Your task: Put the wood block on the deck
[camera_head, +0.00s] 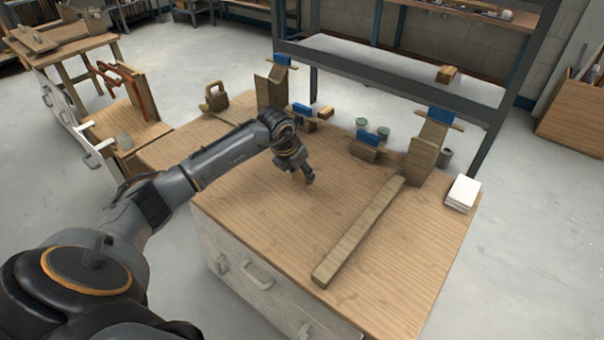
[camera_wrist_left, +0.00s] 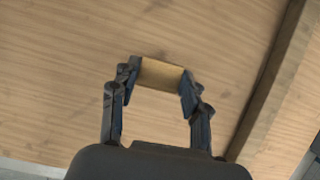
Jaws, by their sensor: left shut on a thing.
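A small wood block (camera_wrist_left: 160,74) is held between the two fingertips of my left gripper (camera_head: 304,178). In the wrist view the fingers press on its two ends, with the wooden bench top below. In the head view the gripper points down over the middle of the bench top (camera_head: 260,212), and the block is mostly hidden by the fingers. I cannot tell whether the block touches the bench. I cannot tell for certain which surface is the deck; a pale shelf (camera_head: 390,72) on the metal rack is behind the bench. My right gripper is out of view.
A long wooden beam (camera_head: 358,232) lies on the bench to the right of the gripper. Wooden stands (camera_head: 424,160) with blue pieces, small cups (camera_head: 361,123) and a white stack (camera_head: 462,193) sit along the back and right. Another wood block (camera_head: 446,74) rests on the shelf.

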